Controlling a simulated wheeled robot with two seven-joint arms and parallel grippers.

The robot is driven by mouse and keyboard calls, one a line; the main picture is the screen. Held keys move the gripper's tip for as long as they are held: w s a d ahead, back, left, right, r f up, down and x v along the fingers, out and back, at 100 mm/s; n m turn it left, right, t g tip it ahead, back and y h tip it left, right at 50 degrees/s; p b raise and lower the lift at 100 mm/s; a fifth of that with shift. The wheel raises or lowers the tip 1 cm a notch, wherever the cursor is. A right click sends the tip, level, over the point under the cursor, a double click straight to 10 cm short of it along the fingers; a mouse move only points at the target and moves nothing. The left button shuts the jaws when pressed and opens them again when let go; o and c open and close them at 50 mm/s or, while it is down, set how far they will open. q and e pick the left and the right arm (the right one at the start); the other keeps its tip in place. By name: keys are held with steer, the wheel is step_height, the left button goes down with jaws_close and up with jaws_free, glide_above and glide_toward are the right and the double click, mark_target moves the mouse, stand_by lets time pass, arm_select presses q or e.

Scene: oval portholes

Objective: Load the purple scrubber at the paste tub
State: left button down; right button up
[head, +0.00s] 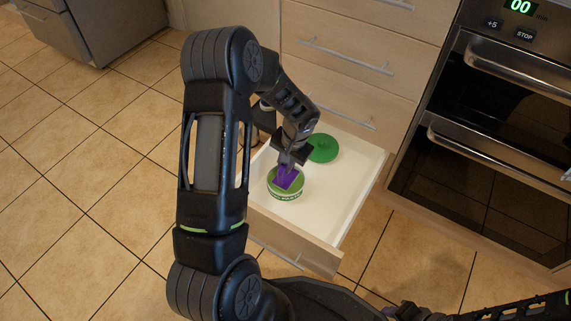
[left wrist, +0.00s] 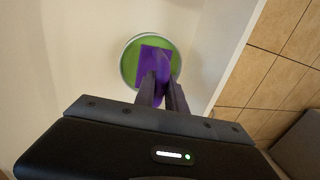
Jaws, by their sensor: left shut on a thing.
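The purple scrubber (head: 288,178) is held in my left gripper (head: 290,162), which points down over the paste tub. The scrubber also shows in the left wrist view (left wrist: 147,56), its flat purple pad lying across the tub's opening, with the grip between the fingers (left wrist: 162,92). The paste tub (head: 286,195) is round and green with a pale label, standing in an open drawer. From above, its rim and green inside (left wrist: 130,71) show around the pad. I cannot tell whether the pad touches the paste. My right gripper (head: 398,312) is partly visible at the bottom edge, its jaws unclear.
A round green lid (head: 323,148) lies in the white-bottomed drawer (head: 336,190) behind the tub. The drawer's front and side walls stand close around. Closed drawers (head: 345,60) rise behind, and an oven (head: 500,110) is at right. Tiled floor is open at left.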

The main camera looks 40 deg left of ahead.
arm_select(q)
steer(key=shift+r+p, duration=2.05)
steer(key=shift+r, duration=1.15)
